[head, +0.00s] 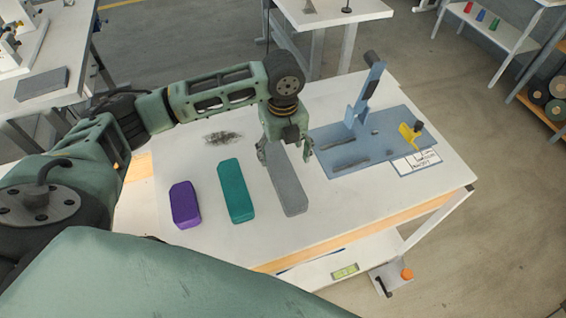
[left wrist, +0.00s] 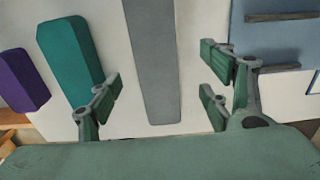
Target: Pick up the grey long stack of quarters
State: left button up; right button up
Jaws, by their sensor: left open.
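The grey long stack (head: 288,184) lies flat on the white table, to the right of the teal stack. In the left wrist view the grey stack (left wrist: 150,65) runs from the top edge down between my open fingers. My left gripper (head: 285,150) is above the far part of the grey stack, open and empty. Its fingers also show in the left wrist view (left wrist: 160,93), one on each side of the stack and apart from it. The arm and gripper hide part of the stack's far end in the head view. My right gripper is not in view.
A teal stack (head: 235,190) and a purple stack (head: 185,204) lie to the left. A blue press plate (head: 370,148) with an upright blue press (head: 365,98), a yellow part (head: 410,134) and a white card (head: 416,162) is at right. The near table strip is clear.

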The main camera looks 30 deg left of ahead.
aim_at(283, 170)
pick_arm(q)
jog(key=f, duration=0.1)
jog(key=s+f+p, duration=0.1)
jog(key=f, duration=0.1)
jog(key=shift+s+d+f+p, duration=0.15)
jog(key=shift+d+f+p, duration=0.1)
jog(key=shift+f+p, duration=0.1)
notch_tip(283, 170, down, 3)
jog(key=shift+r, duration=0.2)
jog(key=shift+f, duration=0.4)
jog(key=c, duration=0.4)
jog(key=shift+a, duration=0.1)
jog(key=c, duration=1.1)
jog(key=shift+w+r, duration=0.1)
jog(key=shift+w, duration=0.1)
jog(key=shift+c, duration=0.4)
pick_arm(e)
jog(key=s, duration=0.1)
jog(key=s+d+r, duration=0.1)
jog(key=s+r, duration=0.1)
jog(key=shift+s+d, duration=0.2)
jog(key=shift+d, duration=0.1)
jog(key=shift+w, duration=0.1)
